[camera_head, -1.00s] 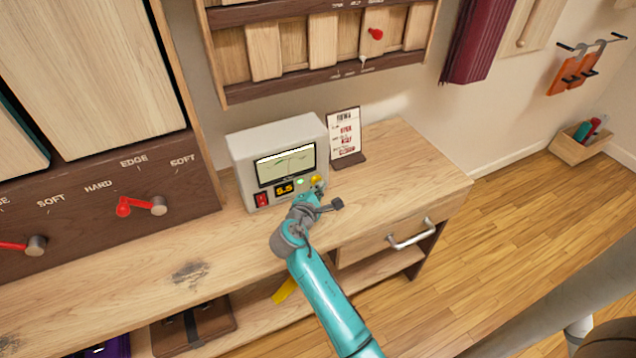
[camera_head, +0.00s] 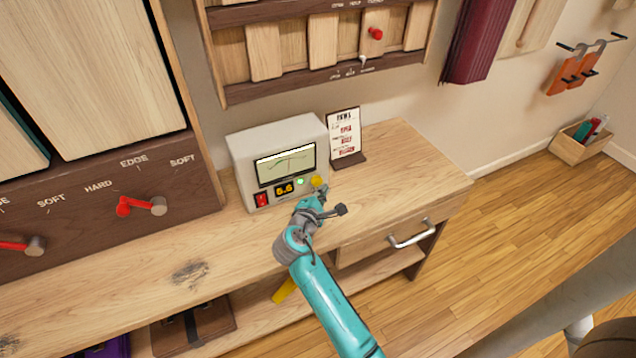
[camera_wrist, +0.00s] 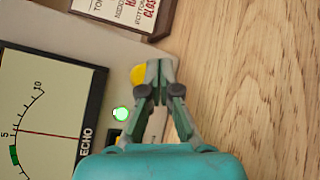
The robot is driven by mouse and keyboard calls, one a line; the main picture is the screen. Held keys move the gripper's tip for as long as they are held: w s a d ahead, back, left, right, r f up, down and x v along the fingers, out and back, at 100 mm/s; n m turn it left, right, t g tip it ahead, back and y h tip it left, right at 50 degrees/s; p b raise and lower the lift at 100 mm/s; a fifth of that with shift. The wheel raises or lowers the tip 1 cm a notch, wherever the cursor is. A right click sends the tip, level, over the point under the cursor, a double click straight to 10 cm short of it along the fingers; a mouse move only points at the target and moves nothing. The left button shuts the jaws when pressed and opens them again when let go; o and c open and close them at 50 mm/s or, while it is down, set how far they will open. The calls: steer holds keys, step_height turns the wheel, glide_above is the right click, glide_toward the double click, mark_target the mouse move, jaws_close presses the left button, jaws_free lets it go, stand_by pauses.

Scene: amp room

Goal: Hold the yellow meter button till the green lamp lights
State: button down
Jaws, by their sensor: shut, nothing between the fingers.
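The white meter box (camera_head: 240,152) stands on the wooden bench, with a dial (camera_head: 286,164) on its front. Its yellow button (camera_head: 317,181) sits at the lower right of the front and shows in the wrist view (camera_wrist: 138,74), partly covered by my fingertips. The green lamp (camera_head: 300,182) beside the button glows bright green, also in the wrist view (camera_wrist: 122,114). My gripper (camera_head: 322,189) is shut and empty, its tips right at the button (camera_wrist: 155,66). I cannot tell whether they touch it. The dial needle (camera_wrist: 50,133) stands near 5.
A printed card on a stand (camera_head: 345,136) is close behind the meter's right side. The bench top (camera_head: 400,180) to the right is clear.

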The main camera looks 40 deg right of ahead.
steer(key=shift+s, duration=0.15)
steer(key=shift+s+a, duration=0.25)
steer(key=shift+s, duration=0.5)
steer(key=shift+s+a, duration=0.2)
steer(key=shift+s, duration=0.55)
steer(key=shift+s+a, duration=0.25)
steer(key=shift+s, duration=0.5)
